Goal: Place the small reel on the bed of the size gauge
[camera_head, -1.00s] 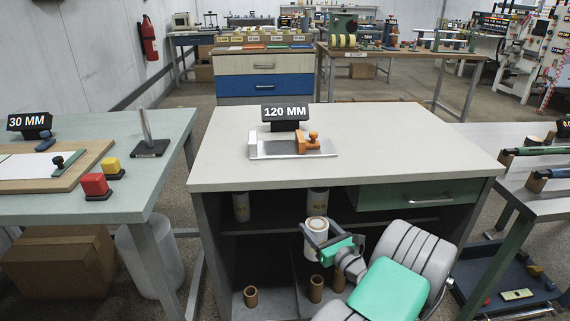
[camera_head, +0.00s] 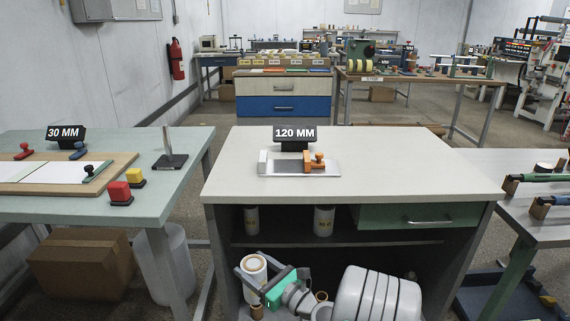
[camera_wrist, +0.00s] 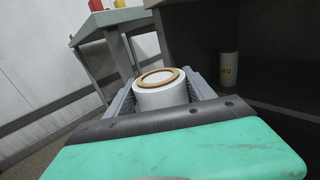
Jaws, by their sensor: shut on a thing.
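The small reel (camera_head: 255,268) is a white roll with a brown core ring on its top face. My gripper (camera_head: 254,277) is shut on it, low in front of the bench's open shelf. In the wrist view the reel (camera_wrist: 161,92) sits between the two grey fingers, top face visible, roughly upright; its lower part is hidden by the gripper body. The size gauge (camera_head: 277,163) lies on the bench top, far above and behind my gripper. It has a pale flat bed, an upright end block at left and an orange slider with a knob (camera_head: 318,158). A "120 MM" sign stands behind it.
The bench top (camera_head: 400,165) is clear around the gauge. White rolls (camera_head: 324,221) stand on the shelf under it. A green-topped table (camera_head: 190,190) with red and yellow blocks is at left; a grey bench with rollers is at right.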

